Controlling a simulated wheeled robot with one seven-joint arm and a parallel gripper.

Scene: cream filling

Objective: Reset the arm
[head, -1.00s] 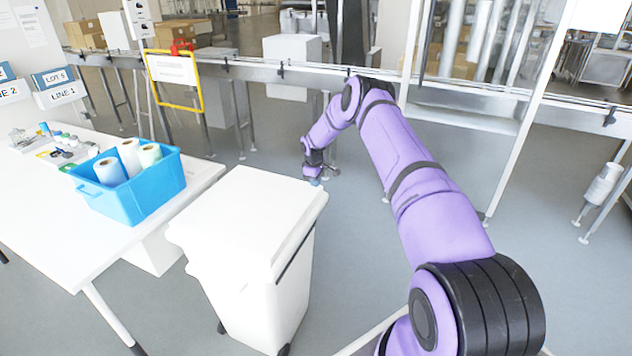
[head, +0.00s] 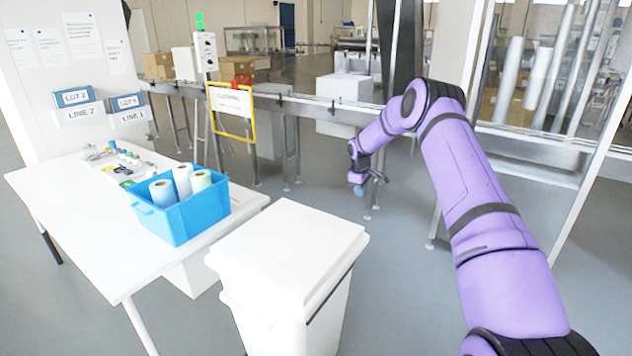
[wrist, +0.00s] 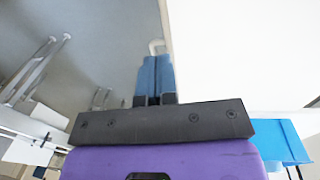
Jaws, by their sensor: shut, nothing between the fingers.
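My purple arm reaches forward in the head view, with my gripper (head: 359,190) hanging beyond the white bin, above the grey floor. In the wrist view the two blue fingers of my gripper (wrist: 155,75) are together, with nothing between them. The gripper touches nothing that I can see. In the wrist view a large white surface fills the right side beside the fingers.
A white lidded bin (head: 290,250) stands just left of my arm. A white table (head: 85,245) holds a blue crate (head: 185,220) with several rolls. A conveyor (head: 300,100) with a yellow-framed sign (head: 232,108) runs behind. Floor between bin and conveyor is open.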

